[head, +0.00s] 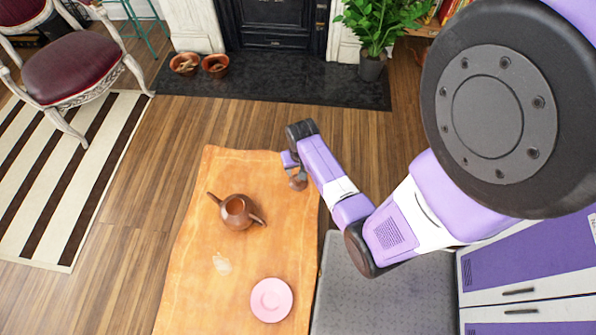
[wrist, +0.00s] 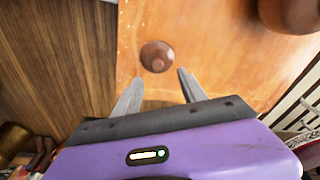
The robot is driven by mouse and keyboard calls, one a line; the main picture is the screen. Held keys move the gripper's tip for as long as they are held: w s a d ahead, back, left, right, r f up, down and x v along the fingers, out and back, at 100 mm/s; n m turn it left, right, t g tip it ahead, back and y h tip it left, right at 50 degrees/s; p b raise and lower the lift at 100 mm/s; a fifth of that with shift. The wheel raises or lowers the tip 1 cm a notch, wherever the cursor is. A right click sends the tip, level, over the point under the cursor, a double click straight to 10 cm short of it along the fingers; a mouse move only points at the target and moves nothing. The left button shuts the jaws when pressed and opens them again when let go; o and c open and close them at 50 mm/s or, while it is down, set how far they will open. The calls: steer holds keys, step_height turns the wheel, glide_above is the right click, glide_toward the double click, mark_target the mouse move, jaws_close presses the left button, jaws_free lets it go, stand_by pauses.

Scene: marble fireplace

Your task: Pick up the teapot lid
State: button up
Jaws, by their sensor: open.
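The teapot lid (wrist: 156,57) is a small brown round piece with a knob, lying on the wooden table near its edge in the wrist view. My gripper (wrist: 157,82) is open, with its two fingers pointing toward the lid; the lid appears just beyond and between the fingertips. I cannot tell the exact height gap. In the head view my gripper (head: 298,180) is over the table's far right corner and largely covers the lid. The brown teapot (head: 238,212) stands without a lid on the table, left of my gripper; part of the teapot (wrist: 290,12) also shows in the wrist view.
The wooden table (head: 190,285) also bears a pink plate (head: 271,300) near the front and a pale patch (head: 221,264). Beyond it are a dark hearth, two bowls (head: 215,65) and a potted plant (head: 372,65). A chair (head: 72,68) stands far left.

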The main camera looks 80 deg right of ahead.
mark_target(296, 184)
steer(key=shift+s+a+f, duration=0.15)
steer(key=shift+s+a, duration=0.05)
steer(key=shift+a, duration=0.05)
steer(key=shift+f, duration=0.35)
steer(key=shift+w+d+f+b, duration=0.1)
steer(key=shift+d+f+b, duration=0.1)
steer(key=shift+f, duration=0.9)
steer(key=shift+d+f+b, duration=0.15)
steer(key=shift+f+b, duration=0.05)
steer(key=shift+f, duration=0.95)
steer(key=shift+w+d+f+b, duration=0.1)
steer(key=shift+d+f+b, duration=0.1)
steer(key=shift+f, duration=0.9)
steer(key=shift+s+a, duration=0.1)
jaws_close()
